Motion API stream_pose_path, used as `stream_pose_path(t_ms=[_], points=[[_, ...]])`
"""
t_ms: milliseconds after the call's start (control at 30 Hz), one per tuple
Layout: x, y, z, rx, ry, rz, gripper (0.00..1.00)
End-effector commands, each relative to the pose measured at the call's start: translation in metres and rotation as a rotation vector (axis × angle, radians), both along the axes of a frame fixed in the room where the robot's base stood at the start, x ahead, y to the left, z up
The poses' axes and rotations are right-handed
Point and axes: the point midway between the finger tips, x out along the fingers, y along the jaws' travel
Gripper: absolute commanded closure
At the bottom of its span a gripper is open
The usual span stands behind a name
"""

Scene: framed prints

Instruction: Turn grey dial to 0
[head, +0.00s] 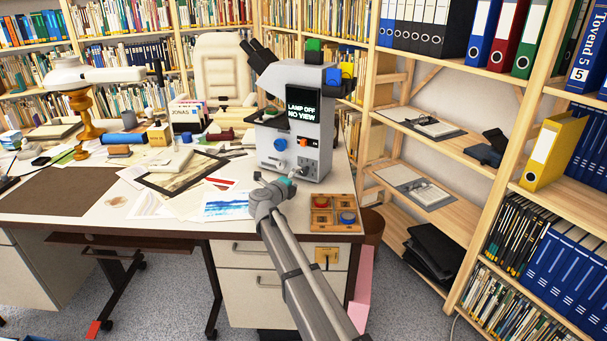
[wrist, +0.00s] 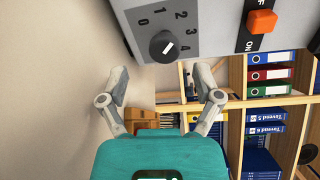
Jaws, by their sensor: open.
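The grey dial (wrist: 163,47) is a round dark knob on the light grey face of the microscope (wrist: 215,25) in the wrist view. The numbers 0 to 4 run around it. Its white mark slants up and to the right, roughly toward 3 in the picture. My gripper (wrist: 160,78) is open and empty. Its fingers stand apart below the dial in the picture, one to each side, with no visible contact. In the head view my gripper (head: 288,179) is at the lower front of the microscope (head: 303,105), and the dial is hard to make out there.
An orange on/off switch (wrist: 262,21) sits right of the dial. The microscope's screen (head: 303,110) reads "LAMP OFF NO VIEW", and a blue knob (head: 280,144) is on its front. A wooden tray (head: 333,228) with round pieces lies near the desk edge. Papers and a print (head: 229,205) lie left.

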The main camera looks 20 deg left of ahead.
Motion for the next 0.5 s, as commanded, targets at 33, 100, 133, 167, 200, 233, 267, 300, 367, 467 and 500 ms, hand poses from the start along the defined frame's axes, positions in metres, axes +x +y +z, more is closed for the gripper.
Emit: stream_pose_path(t_ms=[33,100,133,167,200,233,267,300,367,467,500], points=[[-0.006,0.0,-0.001,0.06,-0.014,-0.002,0.17],[-0.013,0.001,-0.001,0.149,-0.033,-0.006,0.17],[-0.015,0.001,-0.001,0.188,-0.041,-0.008,0.17],[-0.018,0.001,-0.001,0.228,-0.048,-0.008,0.17],[-0.021,0.001,-0.001,0.281,-0.058,-0.01,0.17],[-0.024,0.001,-0.001,0.319,-0.066,-0.012,0.17],[-0.027,0.001,-0.001,0.359,-0.074,-0.014,0.17],[-0.03,0.002,-0.001,0.412,-0.084,-0.015,0.17],[-0.036,0.002,-0.001,0.492,-0.1,-0.018,0.17],[-0.045,0.003,-0.001,0.626,-0.125,-0.019,0.17],[-0.048,0.003,-0.001,0.679,-0.134,-0.02,0.17]])
